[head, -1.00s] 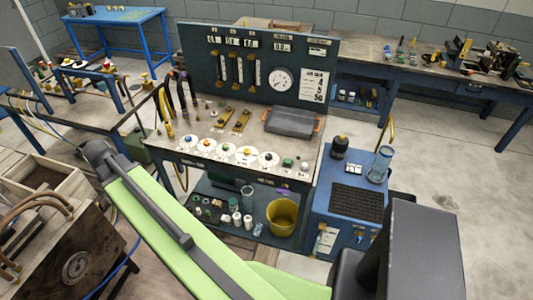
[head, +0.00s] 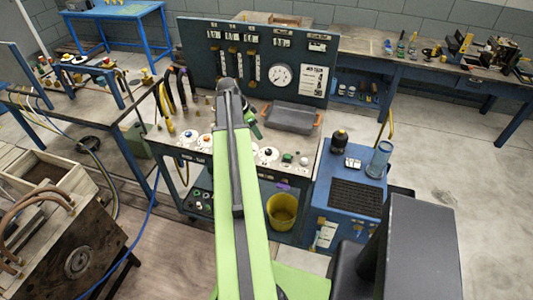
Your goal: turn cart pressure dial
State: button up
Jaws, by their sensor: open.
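The cart (head: 182,152) stands in the middle with a dark upright panel (head: 203,75) at its back. A round white gauge with a needle (head: 281,76) sits on that panel. Along the cart top's front edge is a row of white discs with coloured knobs: a blue one (head: 187,134), an orange one (head: 206,140) and a dark one (head: 268,153). My arm covers the middle of the row. The knob labels are too small to read. My gripper (head: 256,130) shows small and dark above the cart top, open, partly hidden by my arm. Contact with a knob cannot be made out.
A grey tray with orange handles (head: 291,117) lies on the cart top. Black and yellow hoses (head: 165,104) rise at its left. A yellow bucket (head: 282,211) is on the lower shelf. A blue unit (head: 325,196) stands at the right. Floor is clear farther right.

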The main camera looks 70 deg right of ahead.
aim_at(268, 151)
jog(key=b+x, duration=1.3)
jog(key=x, duration=0.2)
jog(key=shift+f, duration=0.15)
